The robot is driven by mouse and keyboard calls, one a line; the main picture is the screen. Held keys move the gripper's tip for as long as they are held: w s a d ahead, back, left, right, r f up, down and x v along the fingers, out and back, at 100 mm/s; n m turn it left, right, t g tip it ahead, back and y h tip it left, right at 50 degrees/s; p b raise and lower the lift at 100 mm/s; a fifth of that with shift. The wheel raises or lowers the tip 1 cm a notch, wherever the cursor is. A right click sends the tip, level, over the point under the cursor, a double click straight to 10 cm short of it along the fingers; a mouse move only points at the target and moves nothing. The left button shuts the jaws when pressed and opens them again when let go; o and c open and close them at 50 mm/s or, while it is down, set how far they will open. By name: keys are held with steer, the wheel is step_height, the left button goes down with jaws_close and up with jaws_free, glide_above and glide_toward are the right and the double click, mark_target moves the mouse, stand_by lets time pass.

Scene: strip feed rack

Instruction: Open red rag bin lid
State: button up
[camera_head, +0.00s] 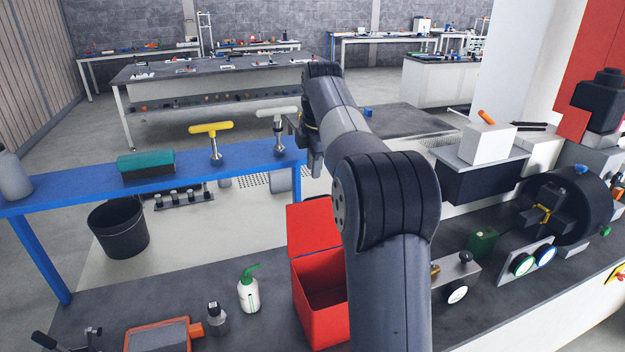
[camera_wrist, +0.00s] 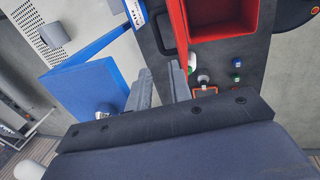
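The red rag bin (camera_head: 323,325) stands on the dark bench, partly hidden behind my arm. Its red lid (camera_head: 313,229) is raised at the back, and the dark inside shows. In the wrist view the open bin (camera_wrist: 222,38) is at the top, with the lid (camera_wrist: 179,28) seen nearly edge-on along its left side. My gripper (camera_head: 313,160) is above and beyond the bin, beside the blue shelf's right end. In the wrist view my gripper (camera_wrist: 162,80) has its two fingers apart with nothing between them. It is clear of the lid.
A blue shelf (camera_head: 90,183) holds yellow- and white-handled tools. A green-capped bottle (camera_head: 249,291) and a small dark bottle (camera_head: 217,320) stand left of the bin. A valve block (camera_head: 457,272) and a round chuck (camera_head: 565,207) are at right. A black bucket (camera_head: 118,228) is below the shelf.

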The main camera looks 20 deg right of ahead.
steer(key=shift+s+r, duration=0.15)
steer(key=shift+r, duration=0.55)
steer(key=shift+d, duration=0.1)
steer(key=shift+c, duration=0.8)
steer(key=d+y, duration=0.1)
steer(key=s+d+y+b, duration=0.1)
steer(key=d, duration=0.1)
steer(key=s+d+t+y, duration=0.1)
steer(key=shift+s+d+f+m, duration=0.25)
steer(key=shift+d+f+m, duration=0.05)
steer(key=shift+d+f, duration=0.1)
jaws_close()
steer(key=p+x, duration=0.1)
steer(key=x, duration=0.8)
steer(key=shift+a+y, duration=0.15)
steer(key=shift+y, duration=0.25)
steer(key=shift+w+f, duration=0.1)
steer(key=shift+w, duration=0.1)
